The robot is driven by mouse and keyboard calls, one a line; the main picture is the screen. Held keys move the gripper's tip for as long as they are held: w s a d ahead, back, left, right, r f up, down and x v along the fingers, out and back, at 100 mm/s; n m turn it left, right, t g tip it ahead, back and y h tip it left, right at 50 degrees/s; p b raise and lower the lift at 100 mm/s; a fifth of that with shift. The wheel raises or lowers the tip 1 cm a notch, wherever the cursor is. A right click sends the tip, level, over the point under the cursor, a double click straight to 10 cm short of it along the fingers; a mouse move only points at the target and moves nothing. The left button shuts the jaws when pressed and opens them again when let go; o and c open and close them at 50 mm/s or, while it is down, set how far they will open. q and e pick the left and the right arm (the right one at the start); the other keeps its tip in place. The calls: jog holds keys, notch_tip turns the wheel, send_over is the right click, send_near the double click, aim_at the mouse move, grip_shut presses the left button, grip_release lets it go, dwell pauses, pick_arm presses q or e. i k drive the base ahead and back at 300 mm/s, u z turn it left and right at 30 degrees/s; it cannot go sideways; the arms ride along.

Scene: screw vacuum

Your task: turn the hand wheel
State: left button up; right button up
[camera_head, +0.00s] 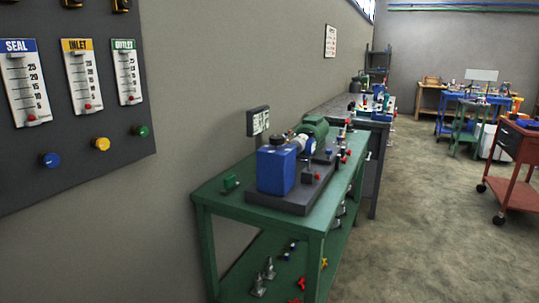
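No hand wheel can be told for sure at this size. A screw vacuum pump unit stands on a green bench (225,205), with a blue block (275,171), a green motor (314,129) and a dark base (300,196). Several small red and blue fittings show along its right side, too small to make out. Neither of my grippers is in view.
A dark wall panel (95,115) at left carries three gauges with a blue knob (50,160), a yellow knob (101,144) and a green knob (141,130). A red cart (515,145) stands at right. The floor (430,230) between is clear.

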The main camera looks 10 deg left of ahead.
aim_at(276, 140)
jog(key=z, duration=0.55)
jog(key=i, duration=0.45)
jog(key=z, duration=0.3)
